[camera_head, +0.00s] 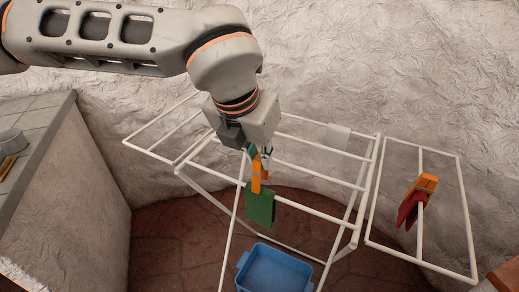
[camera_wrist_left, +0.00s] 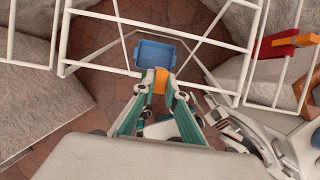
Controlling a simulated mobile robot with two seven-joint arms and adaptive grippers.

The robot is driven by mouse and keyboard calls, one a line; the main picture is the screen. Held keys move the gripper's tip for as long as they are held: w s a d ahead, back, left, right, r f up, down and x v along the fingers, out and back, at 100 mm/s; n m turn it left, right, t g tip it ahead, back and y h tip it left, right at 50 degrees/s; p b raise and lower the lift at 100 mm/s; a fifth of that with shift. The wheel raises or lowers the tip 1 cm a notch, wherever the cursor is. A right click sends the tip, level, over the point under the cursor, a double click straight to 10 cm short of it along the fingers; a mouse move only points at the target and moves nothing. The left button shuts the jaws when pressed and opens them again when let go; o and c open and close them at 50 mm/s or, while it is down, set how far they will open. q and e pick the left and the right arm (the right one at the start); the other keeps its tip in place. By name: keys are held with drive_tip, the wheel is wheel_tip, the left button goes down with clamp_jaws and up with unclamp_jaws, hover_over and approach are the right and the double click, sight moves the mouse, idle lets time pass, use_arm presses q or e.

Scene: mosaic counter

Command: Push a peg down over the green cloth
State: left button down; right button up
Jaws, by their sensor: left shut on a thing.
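My left gripper (camera_head: 262,160) points down over the drying rack and is shut on an orange peg (camera_head: 256,177). The peg also shows between the fingertips in the left wrist view (camera_wrist_left: 160,80). A green cloth (camera_head: 260,208) hangs over a white rod of the rack (camera_head: 310,211). In the head view the peg's lower end overlaps the cloth's top edge; I cannot tell how far it straddles the rod.
A blue basin (camera_head: 273,270) stands on the floor below the cloth. On the rack's right wing, a red cloth (camera_head: 411,209) hangs with another orange peg (camera_head: 427,182) on it. A stone counter (camera_head: 40,120) is at left.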

sight(257, 170)
use_arm(q)
drive_tip(key=shift+f+b, duration=0.4)
drive_tip(key=shift+f, duration=0.8)
drive_tip(key=shift+f+b, duration=0.8)
drive_tip(key=shift+f, duration=0.55)
drive_tip(key=c, duration=2)
unclamp_jaws()
